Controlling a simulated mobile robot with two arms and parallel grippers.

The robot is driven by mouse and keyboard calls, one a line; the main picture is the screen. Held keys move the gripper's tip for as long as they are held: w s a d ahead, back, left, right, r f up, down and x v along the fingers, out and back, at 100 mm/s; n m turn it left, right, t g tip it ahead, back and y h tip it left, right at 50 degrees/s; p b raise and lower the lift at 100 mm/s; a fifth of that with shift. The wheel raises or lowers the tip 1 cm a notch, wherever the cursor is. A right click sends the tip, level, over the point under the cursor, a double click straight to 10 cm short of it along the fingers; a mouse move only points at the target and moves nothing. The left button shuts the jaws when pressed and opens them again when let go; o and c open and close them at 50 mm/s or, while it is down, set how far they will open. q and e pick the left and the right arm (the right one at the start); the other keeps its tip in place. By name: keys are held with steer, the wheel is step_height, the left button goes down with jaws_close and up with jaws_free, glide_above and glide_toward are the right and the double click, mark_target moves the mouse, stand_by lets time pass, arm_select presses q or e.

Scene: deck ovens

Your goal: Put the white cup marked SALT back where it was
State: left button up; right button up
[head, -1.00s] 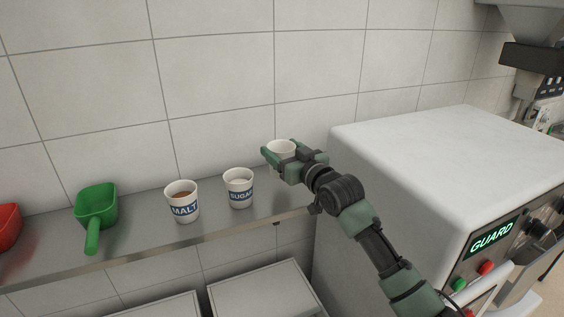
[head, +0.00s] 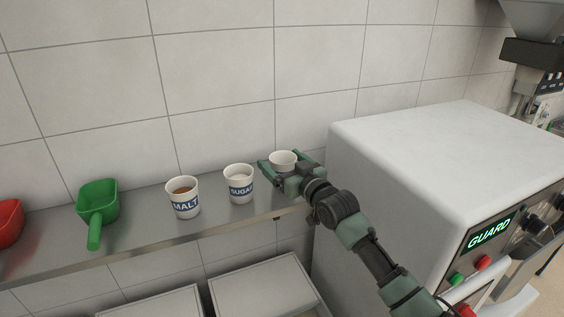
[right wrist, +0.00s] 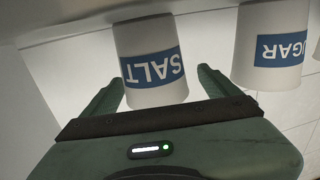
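The white cup marked SALT (head: 283,157) is at the right end of the steel shelf (head: 150,232), right of the SUGAR cup (head: 239,184). In the head view my gripper hides its lower part. My right gripper (head: 291,164) has its fingers spread on either side of it. In the right wrist view, which is upside down, the SALT cup (right wrist: 152,66) is upright between the fingers (right wrist: 160,92), with a clear gap at the right finger. It appears to stand on the shelf. My left gripper is not in view.
The MALT cup (head: 183,197), a green scoop (head: 97,203) and a red scoop (head: 9,222) are further left on the shelf. A white machine (head: 430,160) with a GUARD display stands close on the right. A tiled wall (head: 220,80) is behind.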

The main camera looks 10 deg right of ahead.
steer(key=shift+r, duration=0.25)
steer(key=shift+s+d+f, duration=0.15)
steer(key=shift+s+f, duration=0.05)
steer(key=shift+s, duration=0.15)
steer(key=b+v, duration=0.2)
steer(key=v, duration=0.9)
steer(key=shift+b, duration=0.35)
steer(key=shift+s+r, duration=0.15)
